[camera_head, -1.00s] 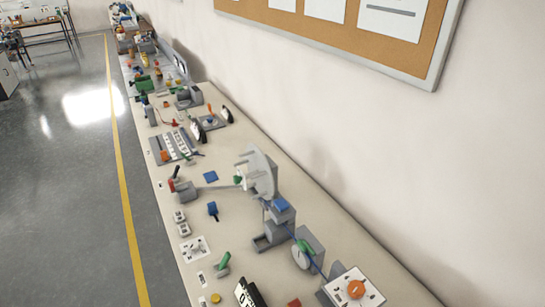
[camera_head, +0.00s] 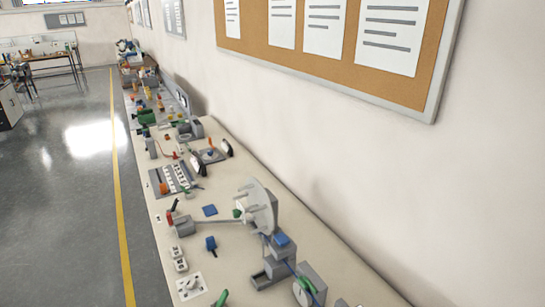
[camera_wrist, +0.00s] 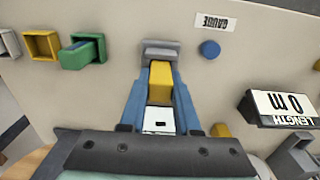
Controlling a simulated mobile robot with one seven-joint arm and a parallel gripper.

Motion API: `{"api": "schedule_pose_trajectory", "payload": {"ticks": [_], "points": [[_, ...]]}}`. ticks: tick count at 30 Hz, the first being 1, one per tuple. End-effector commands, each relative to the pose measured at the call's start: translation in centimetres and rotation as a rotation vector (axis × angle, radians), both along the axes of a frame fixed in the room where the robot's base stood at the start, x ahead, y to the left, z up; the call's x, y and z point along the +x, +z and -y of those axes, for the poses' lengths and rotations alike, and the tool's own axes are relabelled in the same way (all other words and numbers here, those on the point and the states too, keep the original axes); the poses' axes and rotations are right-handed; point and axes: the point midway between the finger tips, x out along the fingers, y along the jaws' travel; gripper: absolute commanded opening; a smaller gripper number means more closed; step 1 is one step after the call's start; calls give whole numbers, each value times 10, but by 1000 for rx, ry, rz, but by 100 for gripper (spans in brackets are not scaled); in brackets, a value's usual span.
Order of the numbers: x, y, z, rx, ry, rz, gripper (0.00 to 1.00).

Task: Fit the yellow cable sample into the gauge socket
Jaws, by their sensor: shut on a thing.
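The yellow cable sample (camera_wrist: 160,82) is a short yellow block in the wrist view. My gripper (camera_wrist: 160,92) is shut on it, with one blue finger on each side. The grey gauge socket (camera_wrist: 161,45) is straight beyond the sample. The sample's far end meets the socket's near edge in the picture; how far it reaches in is hidden. A white piece with a small black mark (camera_wrist: 159,121) shows between the fingers, nearer my wrist. The gripper and the sample are not in the head view.
An upside-down GAUGE label (camera_wrist: 215,22) and a blue button (camera_wrist: 209,48) are right of the socket. A green sample (camera_wrist: 77,55) sits in a green holder at left, beside an open yellow holder (camera_wrist: 41,45). A long bench (camera_head: 222,263) runs along the wall.

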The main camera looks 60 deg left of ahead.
Motion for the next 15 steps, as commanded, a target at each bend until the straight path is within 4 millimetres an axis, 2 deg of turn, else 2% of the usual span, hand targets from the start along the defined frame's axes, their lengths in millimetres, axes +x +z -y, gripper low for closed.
{"api": "schedule_pose_trajectory", "payload": {"ticks": [14, 15], "points": [[0, -13, 0, 0, 0, 0, 0], [0, -12, 0, 0, 0, 0, 36]]}}
